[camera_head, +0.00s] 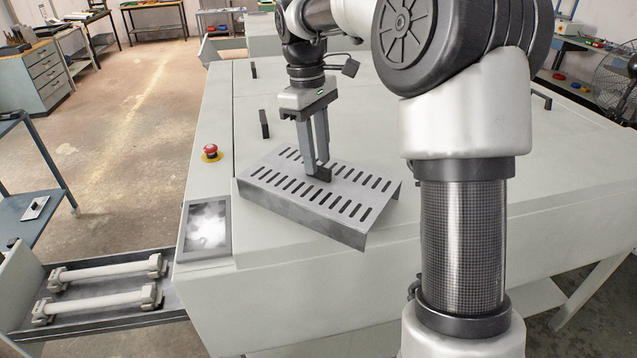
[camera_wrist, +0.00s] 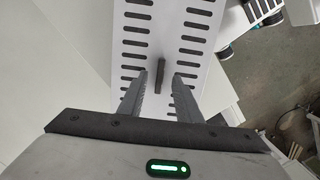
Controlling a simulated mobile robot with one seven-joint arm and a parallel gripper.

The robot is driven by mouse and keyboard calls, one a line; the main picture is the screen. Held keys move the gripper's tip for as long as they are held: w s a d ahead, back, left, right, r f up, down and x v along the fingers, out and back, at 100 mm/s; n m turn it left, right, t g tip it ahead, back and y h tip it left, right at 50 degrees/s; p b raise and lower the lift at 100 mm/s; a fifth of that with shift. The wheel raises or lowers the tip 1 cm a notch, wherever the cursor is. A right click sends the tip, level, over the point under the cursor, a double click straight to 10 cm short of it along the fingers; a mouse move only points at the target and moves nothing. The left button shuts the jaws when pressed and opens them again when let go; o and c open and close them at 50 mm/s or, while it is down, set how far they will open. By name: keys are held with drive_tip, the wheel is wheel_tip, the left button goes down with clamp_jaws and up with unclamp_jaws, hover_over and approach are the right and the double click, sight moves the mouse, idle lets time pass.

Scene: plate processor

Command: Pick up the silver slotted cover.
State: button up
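The silver slotted cover (camera_head: 345,212) lies on the pale machine top near its front edge, with two rows of dark slots and bent-down sides. In the wrist view the cover (camera_wrist: 162,22) fills the upper middle, with a short dark upright handle (camera_wrist: 161,72) between its slot rows. My gripper (camera_head: 315,166) points down over the middle of the cover. In the wrist view my gripper (camera_wrist: 160,78) is open, its fingers on either side of the handle with visible gaps. Whether the fingertips are low enough to flank the handle fully is hard to tell.
The pale machine top (camera_head: 425,205) has dark handles on it. A red emergency button (camera_head: 210,150) and a screen (camera_head: 207,226) sit left of the cover. An open drawer (camera_head: 95,318) at lower left holds two pale rods. The top behind the cover is mostly clear.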

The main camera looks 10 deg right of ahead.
wheel_tip(320, 180, down, 2)
drive_tip(key=shift+d+f, duration=0.1)
clamp_jaws()
idle(1.5)
